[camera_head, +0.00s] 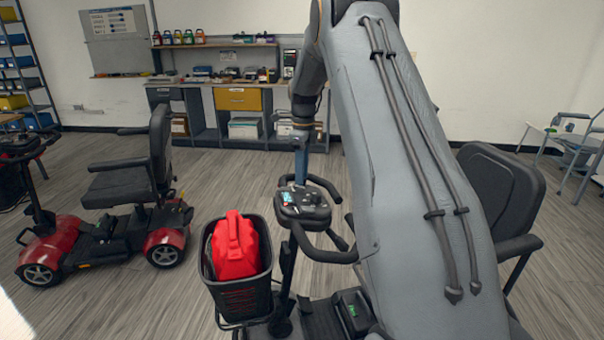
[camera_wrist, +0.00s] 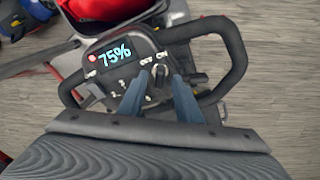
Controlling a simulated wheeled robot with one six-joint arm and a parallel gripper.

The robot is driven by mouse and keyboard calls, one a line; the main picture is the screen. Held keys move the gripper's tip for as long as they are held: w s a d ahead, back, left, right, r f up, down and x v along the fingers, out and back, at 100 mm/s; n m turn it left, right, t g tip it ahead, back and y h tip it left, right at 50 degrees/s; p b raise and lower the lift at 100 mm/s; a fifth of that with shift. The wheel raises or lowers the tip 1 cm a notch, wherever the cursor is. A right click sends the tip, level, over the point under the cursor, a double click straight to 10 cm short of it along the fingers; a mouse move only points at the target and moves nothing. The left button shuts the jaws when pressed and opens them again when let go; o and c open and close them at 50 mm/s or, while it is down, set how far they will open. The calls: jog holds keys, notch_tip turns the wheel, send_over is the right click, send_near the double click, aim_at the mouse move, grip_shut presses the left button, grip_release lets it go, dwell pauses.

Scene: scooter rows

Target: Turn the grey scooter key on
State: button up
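The scooter with the dark tiller console (camera_head: 305,207) stands below my arm, which hides much of its body. In the wrist view its console (camera_wrist: 118,82) has a lit display (camera_wrist: 114,55) reading 75%, with a red light beside it. The key (camera_wrist: 160,74) sits upright in the picture, near the OFF and ON labels; which one it points to is hard to tell. My gripper (camera_wrist: 158,78) is open, with one blue finger on each side of the key in the picture. Contact with the key cannot be told. The gripper (camera_head: 301,170) also shows above the console in the head view.
A black basket (camera_head: 238,296) with a red bag (camera_head: 236,246) hangs on the scooter's front. Its handlebar (camera_wrist: 236,60) loops around the console. A red scooter (camera_head: 110,235) stands at left, a workbench (camera_head: 215,84) at the back. Floor between the scooters is clear.

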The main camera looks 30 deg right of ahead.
notch_tip(320, 180, up, 8)
jog(key=b, duration=0.1)
jog(key=shift+w+d+f+b, duration=0.2)
jog(key=shift+w+d+b, duration=0.05)
jog(key=shift+b, duration=0.15)
jog(key=s+a+f+n, duration=0.1)
jog(key=s+a+n, duration=0.3)
jog(key=s+a+f+n, duration=0.1)
jog(key=s+a+n, duration=0.3)
jog(key=s+a+f+n, duration=0.2)
jog(key=s+a+n, duration=0.2)
jog(key=shift+s+a+n+t, duration=0.15)
jog(key=shift+s+n+t, duration=0.25)
jog(key=s+a+f+n, duration=0.2)
jog(key=s+n, duration=0.2)
jog(key=s, duration=0.3)
jog(key=s+a+f+n, duration=0.2)
jog(key=s+a+n, duration=0.1)
jog(key=s+n, duration=0.2)
jog(key=s+a+f+n, duration=0.2)
jog(key=s+n, duration=0.3)
jog(key=s, duration=0.4)
jog(key=shift+a+f+t+h, duration=0.25)
jog(key=shift+a+t+h, duration=0.05)
jog(key=shift+a, duration=0.2)
